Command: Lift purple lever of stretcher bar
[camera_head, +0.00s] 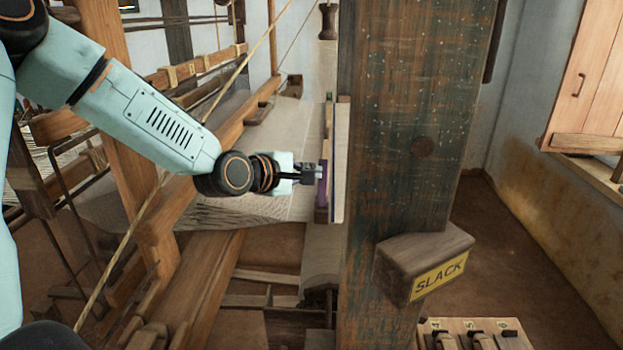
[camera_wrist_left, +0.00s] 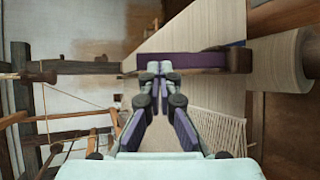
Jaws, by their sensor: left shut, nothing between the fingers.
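The purple lever (camera_head: 322,196) shows as a thin purple strip beside the large post in the head view. In the left wrist view the purple lever (camera_wrist_left: 205,60) is a dark purple bar lying across the pale cloth, with a brown wooden end at the right. My left gripper (camera_head: 317,173) reaches in from the left, its tips at the lever's near side. In the left wrist view my left gripper (camera_wrist_left: 155,68) is shut and empty, its tips overlapping the bar's lower edge. I cannot tell whether they touch it. My right gripper is not in view.
A thick dark post (camera_head: 408,120) stands just right of the lever. A wooden block with a yellow SLACK label (camera_head: 438,278) sticks out from it. Woven cloth (camera_head: 262,204) stretches below my left gripper. A cloth roll (camera_wrist_left: 285,60) shows at the right in the wrist view.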

